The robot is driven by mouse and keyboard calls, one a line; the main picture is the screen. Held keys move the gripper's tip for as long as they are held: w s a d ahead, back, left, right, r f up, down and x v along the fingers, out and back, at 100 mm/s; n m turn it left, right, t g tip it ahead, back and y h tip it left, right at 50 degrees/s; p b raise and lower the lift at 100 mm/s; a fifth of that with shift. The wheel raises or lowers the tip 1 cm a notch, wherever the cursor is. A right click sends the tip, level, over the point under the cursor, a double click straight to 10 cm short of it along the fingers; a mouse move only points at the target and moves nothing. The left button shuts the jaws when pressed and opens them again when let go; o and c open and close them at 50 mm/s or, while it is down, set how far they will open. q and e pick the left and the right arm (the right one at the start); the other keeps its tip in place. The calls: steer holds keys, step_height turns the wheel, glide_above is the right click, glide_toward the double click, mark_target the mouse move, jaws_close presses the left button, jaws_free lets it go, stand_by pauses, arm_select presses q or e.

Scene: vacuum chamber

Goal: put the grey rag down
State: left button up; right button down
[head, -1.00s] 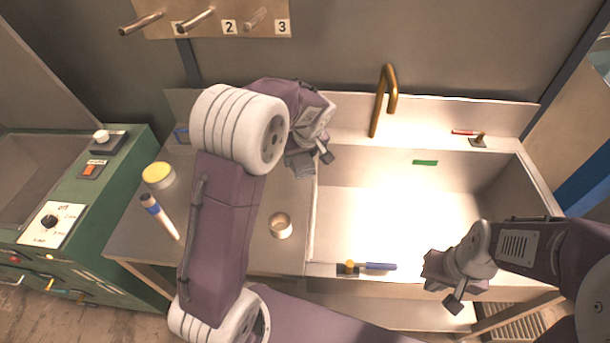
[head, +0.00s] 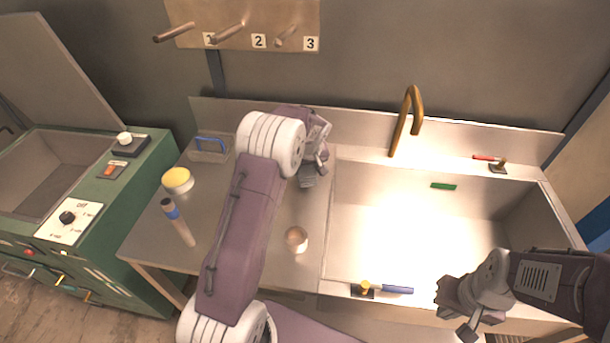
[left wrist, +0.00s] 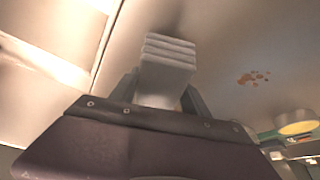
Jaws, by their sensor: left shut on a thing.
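The grey rag (left wrist: 168,62) is a folded, layered strip between the fingers of my left gripper in the left wrist view. In the head view, my left gripper (head: 313,168) is over the steel counter, just left of the sink basin. It is shut on the rag (head: 307,179), which points down from it. I cannot tell whether the rag touches the counter (head: 255,260). My right gripper (head: 453,312) is at the front edge of the sink, its fingers apart with nothing seen between them.
A small cup (head: 297,239), a blue-banded tube (head: 178,222), a yellow-topped round tin (head: 177,180) and a blue-handled item (head: 209,148) stand on the counter. A brown stain (left wrist: 253,77) marks the surface. The sink (head: 400,225) has a brass tap (head: 407,120).

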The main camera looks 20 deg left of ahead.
arm_select(q)
step_height(320, 180, down, 3)
steer(key=shift+s+d+f, duration=0.1)
steer(key=shift+f, duration=0.4)
steer(key=shift+f, duration=0.25)
steer(key=o, duration=1.1)
steer(key=shift+r, duration=0.1)
steer(key=shift+o, duration=1.1)
steer(key=shift+d, duration=0.1)
steer(key=shift+s, duration=0.15)
